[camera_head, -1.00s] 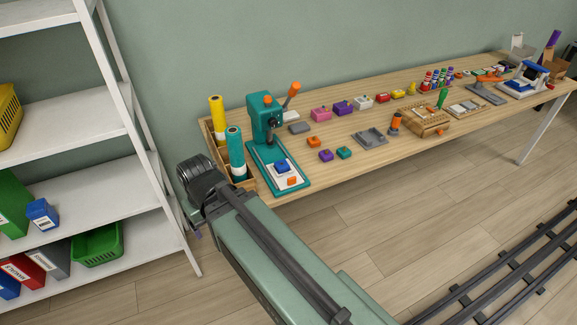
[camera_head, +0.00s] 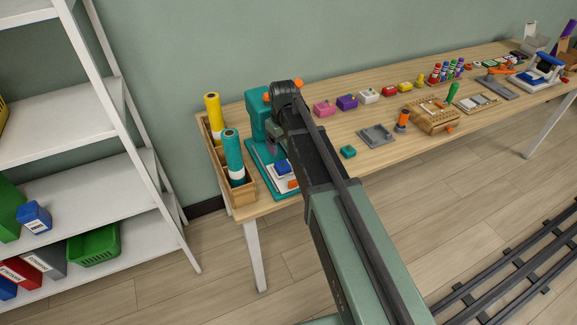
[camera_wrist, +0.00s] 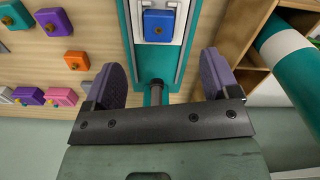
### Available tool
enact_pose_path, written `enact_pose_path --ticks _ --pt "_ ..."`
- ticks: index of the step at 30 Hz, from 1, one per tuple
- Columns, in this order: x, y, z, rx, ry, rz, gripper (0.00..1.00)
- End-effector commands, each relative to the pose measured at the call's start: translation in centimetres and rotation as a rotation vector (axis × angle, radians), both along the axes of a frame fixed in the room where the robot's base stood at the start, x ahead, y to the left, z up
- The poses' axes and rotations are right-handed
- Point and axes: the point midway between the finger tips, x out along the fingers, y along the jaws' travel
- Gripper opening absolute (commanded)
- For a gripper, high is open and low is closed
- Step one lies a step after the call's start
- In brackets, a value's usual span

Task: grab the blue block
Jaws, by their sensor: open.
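The blue block (camera_head: 282,168) sits on the white plate of the teal press (camera_head: 257,152) at the left end of the table. In the wrist view the blue block (camera_wrist: 158,25) shows near the top centre, with a knob on it. My gripper (camera_wrist: 160,75) is open and empty; its two purple-grey fingers stand apart, below the block in that picture and not touching it. In the head view my arm hides most of the press and gripper.
A wooden holder (camera_head: 240,187) with a yellow roll (camera_head: 213,118) and a teal roll (camera_head: 232,152) stands close left of the press. Small coloured blocks are right of it.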

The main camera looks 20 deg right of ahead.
Motion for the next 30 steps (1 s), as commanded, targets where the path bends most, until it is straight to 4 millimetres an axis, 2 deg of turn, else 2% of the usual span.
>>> enact_pose_path --ticks 1,2,7,15,22,30 --pt "1.5 0.0 0.0 0.000 0.000 0.038 0.81" --pt "1.8 0.0 0.0 0.000 0.000 0.058 0.81" --pt "1.8 0.0 -0.4 0.000 0.000 0.085 0.81" --pt "1.8 0.0 -5.7 0.000 0.000 0.083 0.81" --pt "1.7 0.0 -6.2 0.000 0.000 0.082 0.81" --pt "1.7 0.2 -11.1 0.000 0.000 0.082 0.81"
